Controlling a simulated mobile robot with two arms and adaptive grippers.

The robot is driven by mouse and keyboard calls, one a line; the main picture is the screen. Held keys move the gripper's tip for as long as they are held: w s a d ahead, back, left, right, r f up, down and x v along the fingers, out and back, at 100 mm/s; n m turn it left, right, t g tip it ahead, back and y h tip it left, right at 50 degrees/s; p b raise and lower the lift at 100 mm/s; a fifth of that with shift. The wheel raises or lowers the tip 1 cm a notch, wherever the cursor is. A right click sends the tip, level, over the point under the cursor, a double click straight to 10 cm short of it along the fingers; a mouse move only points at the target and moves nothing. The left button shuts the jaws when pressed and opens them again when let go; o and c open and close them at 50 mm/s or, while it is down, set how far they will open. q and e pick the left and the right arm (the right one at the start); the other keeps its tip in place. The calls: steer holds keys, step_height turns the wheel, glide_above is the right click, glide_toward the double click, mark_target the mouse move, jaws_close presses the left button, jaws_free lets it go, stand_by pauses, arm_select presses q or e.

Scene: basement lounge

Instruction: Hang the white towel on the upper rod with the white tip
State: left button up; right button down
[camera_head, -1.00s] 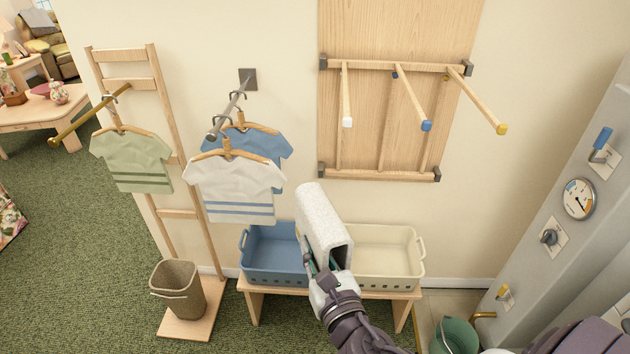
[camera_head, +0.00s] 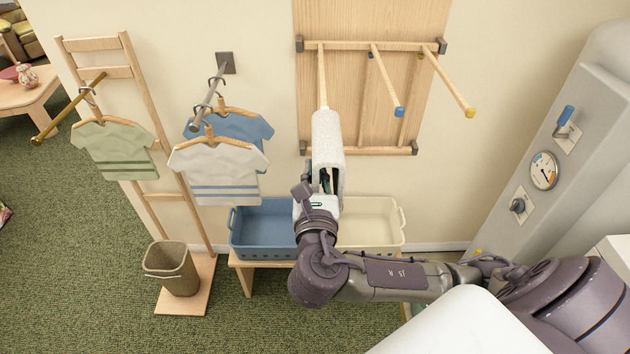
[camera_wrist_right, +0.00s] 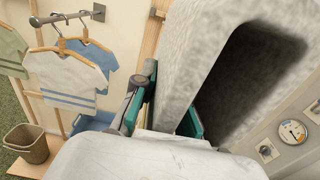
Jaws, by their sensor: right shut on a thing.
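The white towel (camera_head: 328,135) is folded over into an open loop and held up by my right gripper (camera_head: 318,190). The right gripper is shut on it; its green-lined fingers also show in the right wrist view (camera_wrist_right: 166,108), with the towel (camera_wrist_right: 205,60) filling the upper right. I cannot tell whether the towel touches the rod. My left gripper is not in view.
Beside that rod are a blue-tipped rod (camera_head: 386,80) and a yellow-tipped rod (camera_head: 447,85). Shirts hang on a metal wall bar (camera_head: 206,103) and a wooden ladder rack (camera_head: 160,125) to the left. A blue basket (camera_head: 262,232) and a cream basket (camera_head: 385,225) stand below.

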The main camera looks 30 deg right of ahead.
steer(key=shift+f+b+x, duration=0.15)
steer(key=shift+b+x, duration=0.45)
steer(key=shift+x, duration=0.6)
steer(key=shift+f+b+x, duration=0.15)
steer(key=shift+b+x, duration=0.45)
steer(key=shift+x, duration=0.6)
steer(key=f+b+x, duration=0.1)
steer(key=b+x, duration=0.6)
steer(key=x, duration=1.1)
steer(key=shift+b, duration=0.3)
steer(key=shift+d+f, duration=0.1)
steer(key=shift+f, duration=0.05)
steer(key=c, duration=1.1)
jaws_free()
steer(key=shift+s, duration=0.1)
steer(key=shift+c, duration=0.2)
steer(key=v, duration=1.2)
